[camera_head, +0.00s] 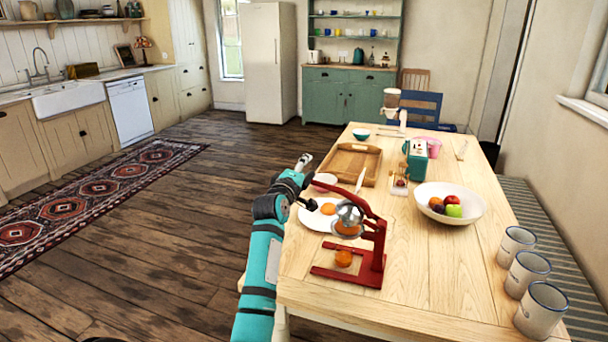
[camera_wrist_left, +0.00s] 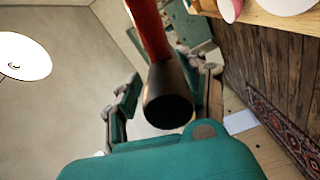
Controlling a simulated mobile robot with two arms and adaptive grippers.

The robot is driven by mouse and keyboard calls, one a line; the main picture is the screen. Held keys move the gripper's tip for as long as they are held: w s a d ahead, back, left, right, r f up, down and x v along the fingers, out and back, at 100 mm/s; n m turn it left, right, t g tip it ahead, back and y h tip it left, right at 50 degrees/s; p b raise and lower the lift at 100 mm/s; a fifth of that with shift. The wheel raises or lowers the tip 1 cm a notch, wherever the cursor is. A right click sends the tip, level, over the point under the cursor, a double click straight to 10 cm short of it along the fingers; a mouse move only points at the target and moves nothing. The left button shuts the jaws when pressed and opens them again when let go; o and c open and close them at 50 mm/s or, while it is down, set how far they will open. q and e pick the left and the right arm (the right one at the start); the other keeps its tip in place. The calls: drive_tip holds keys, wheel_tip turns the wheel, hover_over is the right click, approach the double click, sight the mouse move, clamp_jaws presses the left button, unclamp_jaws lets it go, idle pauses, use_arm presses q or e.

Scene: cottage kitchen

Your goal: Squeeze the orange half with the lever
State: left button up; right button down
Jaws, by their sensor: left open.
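The red lever juicer (camera_head: 375,262) stands on the near left part of the table, with a metal press cup (camera_head: 350,214) at its head. An orange piece (camera_head: 347,229) shows right under the cup, and another orange thing (camera_head: 343,258) is lower, at the base. The raised red lever (camera_head: 340,187) reaches left toward my left gripper (camera_head: 306,183). The left gripper is open, with one finger on each side of the lever's black grip. In the left wrist view, the black grip (camera_wrist_left: 168,103) points at the camera between the fingers; contact cannot be told. My right gripper is out of view.
A white plate (camera_head: 310,220) with an orange half (camera_head: 328,208) lies beside the juicer. Behind are a wooden tray (camera_head: 340,175) and a white fruit bowl (camera_head: 475,208). Several mugs (camera_head: 541,311) line the right edge. The table's front middle is clear.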

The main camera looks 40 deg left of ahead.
use_arm(q)
drive_tip(key=shift+s, duration=0.1)
drive_tip(key=p+v, duration=0.8)
drive_tip(key=v, duration=1.1)
drive_tip(key=shift+s+f, duration=0.15)
drive_tip(key=shift+s, duration=0.25)
idle(0.9)
drive_tip(key=shift+d, duration=0.15)
drive_tip(key=shift+p, duration=0.45)
idle(2.9)
